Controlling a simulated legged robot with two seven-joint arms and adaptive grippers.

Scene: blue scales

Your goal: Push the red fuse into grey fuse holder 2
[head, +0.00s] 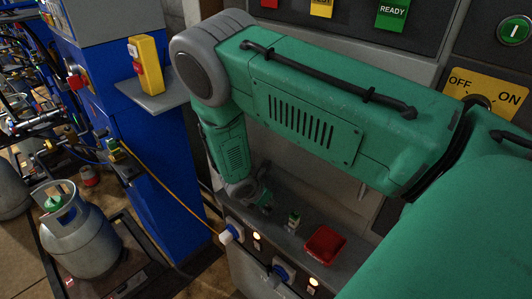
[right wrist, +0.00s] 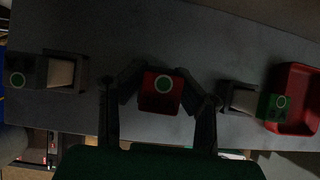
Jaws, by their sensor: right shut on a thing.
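The red fuse (right wrist: 160,100), marked with a pale green ring, sits between the two fingers of my right gripper (right wrist: 161,88) in the right wrist view. The gripper is shut on it above the grey shelf. A grey fuse holder (right wrist: 78,72) with a dark green fuse (right wrist: 22,80) is to the left. Another grey holder (right wrist: 226,92) with a green fuse (right wrist: 273,106) is to the right. No empty holder shows clearly; any holder beneath the red fuse is hidden. In the head view, my right gripper (head: 262,196) is low over the shelf. My left gripper is not in view.
A red tray (head: 325,245) lies on the shelf right of a green fuse (head: 294,220), and shows in the right wrist view (right wrist: 300,85). Plugs and lit lamps line the panel below the shelf's front edge. A blue cabinet (head: 150,170) stands to the left.

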